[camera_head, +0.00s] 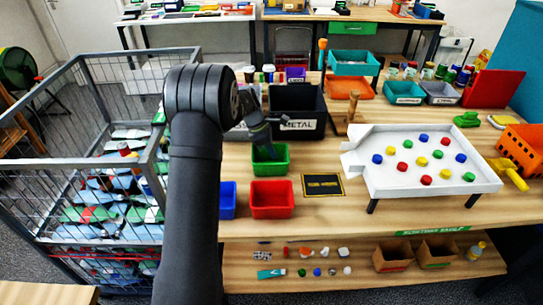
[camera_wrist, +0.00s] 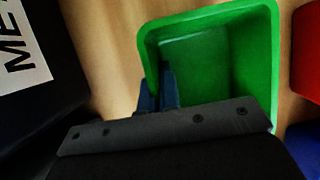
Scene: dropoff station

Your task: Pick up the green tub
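The green tub (camera_head: 270,161) stands on the wooden table, in front of the black METAL bin and behind the red tub. It is empty as far as I can see and looks level. My gripper (camera_head: 264,147) reaches down to its far rim. In the wrist view, the green tub (camera_wrist: 215,60) fills the upper middle, and its near part is hidden by my gripper. My gripper's fingertips (camera_wrist: 159,92) are close together at the tub's left wall, one inside and one outside, and look shut on that wall.
The black METAL bin (camera_head: 297,104) stands close behind. The red tub (camera_head: 272,198) and blue tub (camera_head: 228,200) are close in front. A black-and-yellow mat (camera_head: 323,185) lies to the right, beside a white tray (camera_head: 384,182) of coloured pieces. A wire cage (camera_head: 92,150) is at left.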

